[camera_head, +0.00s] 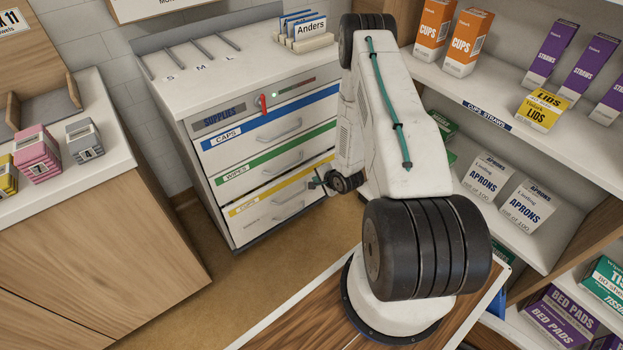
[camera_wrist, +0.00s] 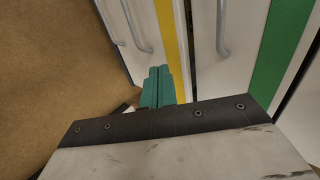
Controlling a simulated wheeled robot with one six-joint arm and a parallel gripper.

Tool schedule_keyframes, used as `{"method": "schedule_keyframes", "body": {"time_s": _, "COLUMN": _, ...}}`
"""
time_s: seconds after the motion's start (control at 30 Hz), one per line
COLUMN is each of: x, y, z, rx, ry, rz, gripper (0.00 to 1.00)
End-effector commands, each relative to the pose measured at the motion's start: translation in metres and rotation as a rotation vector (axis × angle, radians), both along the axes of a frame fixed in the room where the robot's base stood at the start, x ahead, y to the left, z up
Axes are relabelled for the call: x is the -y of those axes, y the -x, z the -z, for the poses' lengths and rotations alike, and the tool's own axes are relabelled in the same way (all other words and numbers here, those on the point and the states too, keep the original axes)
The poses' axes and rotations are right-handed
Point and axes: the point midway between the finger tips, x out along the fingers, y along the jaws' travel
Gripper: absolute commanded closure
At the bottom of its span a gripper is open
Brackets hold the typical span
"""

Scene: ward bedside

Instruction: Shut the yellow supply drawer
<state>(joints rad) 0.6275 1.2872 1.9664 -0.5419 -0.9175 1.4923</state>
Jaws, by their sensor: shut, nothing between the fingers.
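The yellow supply drawer, white with a yellow stripe (camera_head: 262,199), is low in the supply cabinet, under the green-striped drawer. My gripper (camera_head: 317,184) is at the right end of the drawer front, partly hidden by my arm. In the wrist view its teal fingers (camera_wrist: 158,75) are shut together and empty, pointing at the front. Whether they touch it is unclear.
The cabinet (camera_head: 170,80) has a blue-striped drawer (camera_head: 275,125) and a green-striped drawer (camera_head: 270,160) above. A shelf unit (camera_head: 545,150) with cartons stands close on the right. A wooden counter (camera_head: 110,215) is on the left. The floor (camera_head: 265,270) before the cabinet is clear.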

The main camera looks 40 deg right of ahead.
Motion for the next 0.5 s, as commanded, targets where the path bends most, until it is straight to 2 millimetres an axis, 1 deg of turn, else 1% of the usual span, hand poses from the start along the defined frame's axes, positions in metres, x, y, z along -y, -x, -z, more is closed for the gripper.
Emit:
{"method": "schedule_keyframes", "body": {"time_s": 0.03, "x": 0.001, "y": 0.008, "z": -0.008, "rx": 0.0, "ry": -0.001, "rz": 0.004, "gripper": 1.0}}
{"method": "schedule_keyframes", "body": {"time_s": 0.1, "x": 0.0, "y": 0.017, "z": -0.016, "rx": -0.001, "ry": -0.001, "rz": 0.002, "gripper": 1.0}}
{"method": "schedule_keyframes", "body": {"time_s": 0.2, "x": 0.0, "y": 0.026, "z": -0.025, "rx": 0.0, "ry": 0.0, "rz": 0.001, "gripper": 1.0}}
{"method": "schedule_keyframes", "body": {"time_s": 0.3, "x": 0.0, "y": 0.033, "z": -0.03, "rx": 0.0, "ry": -0.001, "rz": 0.002, "gripper": 1.0}}
{"method": "schedule_keyframes", "body": {"time_s": 0.37, "x": 0.0, "y": 0.041, "z": -0.025, "rx": -0.01, "ry": -0.008, "rz": 0.011, "gripper": 1.0}}
{"method": "schedule_keyframes", "body": {"time_s": 0.43, "x": 0.001, "y": 0.055, "z": -0.01, "rx": -0.027, "ry": -0.025, "rz": 0.027, "gripper": 1.0}}
{"method": "schedule_keyframes", "body": {"time_s": 0.5, "x": 0.001, "y": 0.067, "z": 0.011, "rx": -0.021, "ry": -0.042, "rz": 0.039, "gripper": 1.0}}
